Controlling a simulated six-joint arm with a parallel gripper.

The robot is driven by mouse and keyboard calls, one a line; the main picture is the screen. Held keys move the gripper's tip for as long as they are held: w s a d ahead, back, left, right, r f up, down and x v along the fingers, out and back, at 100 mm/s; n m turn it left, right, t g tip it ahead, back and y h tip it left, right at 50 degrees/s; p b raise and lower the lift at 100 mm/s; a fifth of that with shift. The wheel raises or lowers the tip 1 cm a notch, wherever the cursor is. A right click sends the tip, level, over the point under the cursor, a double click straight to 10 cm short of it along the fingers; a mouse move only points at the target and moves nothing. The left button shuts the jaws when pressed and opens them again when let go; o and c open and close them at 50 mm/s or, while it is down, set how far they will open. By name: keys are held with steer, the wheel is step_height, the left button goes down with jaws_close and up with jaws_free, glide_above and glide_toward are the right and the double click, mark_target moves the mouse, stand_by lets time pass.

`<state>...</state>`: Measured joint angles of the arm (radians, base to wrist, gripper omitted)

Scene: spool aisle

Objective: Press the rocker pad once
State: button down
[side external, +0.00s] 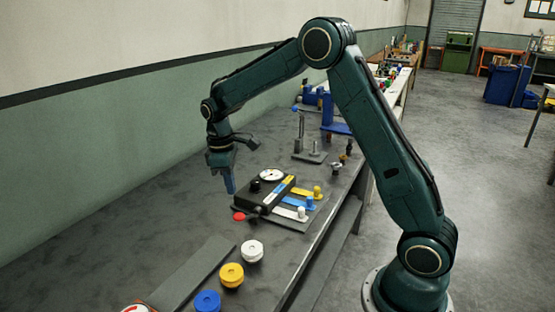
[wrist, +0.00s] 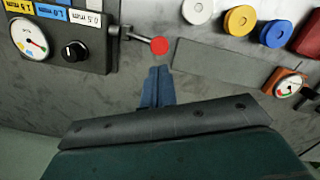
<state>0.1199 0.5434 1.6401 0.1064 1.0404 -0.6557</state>
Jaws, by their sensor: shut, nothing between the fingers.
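A round red pad (side external: 239,216) sits at the end of a short arm on the near side of a black box (side external: 264,197); I take it for the rocker pad. In the wrist view the red pad (wrist: 159,46) shows whole, just beyond my fingertips, joined by a thin arm to the black box (wrist: 96,42). My gripper (side external: 230,190) points down with its blue fingers shut and empty. It is above the bench, a little left of the pad in the side view and apart from it. The fingertips (wrist: 157,73) also show in the wrist view.
The box carries a white dial (wrist: 30,38) and black knob (wrist: 75,51). White (side external: 252,251), yellow (side external: 231,275) and blue (side external: 207,302) round pieces stand beside a grey strip (side external: 190,275). A stand (side external: 300,135) is farther back. The bench left of my gripper is clear.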

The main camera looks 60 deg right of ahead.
mark_target(236, 215)
steer(key=shift+f, duration=0.15)
steer(key=shift+s+d+f, duration=0.1)
steer(key=shift+s+f, duration=0.1)
steer(key=shift+f, duration=1.45)
steer(key=shift+s+d+f, duration=0.1)
steer(key=shift+s+f, duration=0.05)
steer(key=shift+f, duration=1.5)
steer(key=shift+f, duration=0.1)
steer(key=shift+f, duration=0.85)
steer(key=shift+d+f, duration=0.1)
steer(key=shift+f, duration=0.7)
steer(key=shift+w+a+r, duration=0.3)
steer(key=shift+w+a, duration=0.1)
steer(key=shift+w, duration=0.3)
steer(key=shift+w+a+r, duration=0.3)
steer(key=shift+w+a, duration=0.05)
steer(key=shift+w, duration=0.3)
steer(key=shift+r, duration=0.2)
